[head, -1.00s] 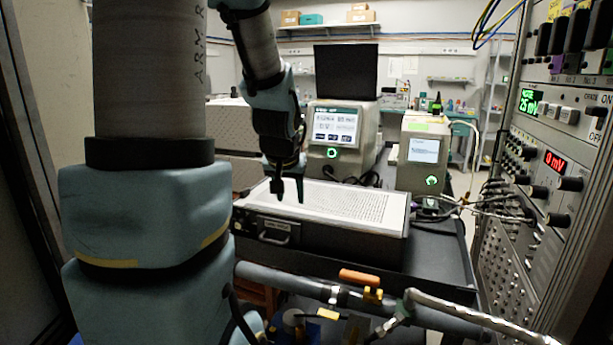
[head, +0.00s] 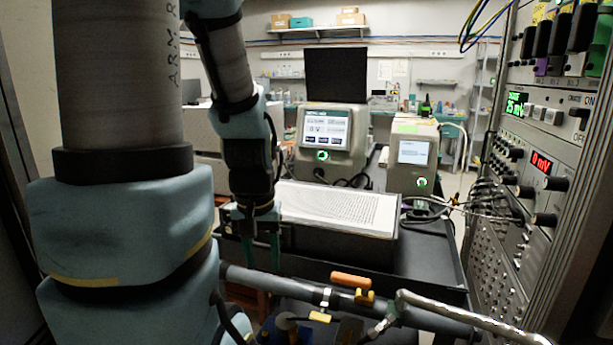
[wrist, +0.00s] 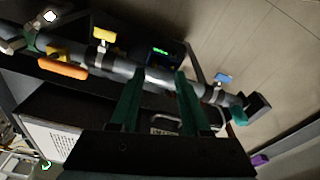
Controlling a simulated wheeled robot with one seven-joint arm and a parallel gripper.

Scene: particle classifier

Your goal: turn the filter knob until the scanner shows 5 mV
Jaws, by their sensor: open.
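The rack on the right carries a green display (head: 517,104) reading about 25 mV and a red display (head: 541,162) reading 0 mV. Black knobs sit beside and below the red display, one at its right (head: 556,184) and one below (head: 544,219). No readable label tells which is the filter knob or which display is the scanner's. My gripper (head: 262,258) is open and empty, pointing down at the front left of the flat case, well left of the rack. In the wrist view its two green fingers (wrist: 160,77) are apart, over a pipe.
A dark case (head: 350,243) with a white top sits mid-scene. A pipe (head: 290,288) with an orange handle (head: 350,281) crosses in front. Two boxes with screens (head: 325,128) (head: 413,152) stand behind. Cables (head: 470,204) run to the rack.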

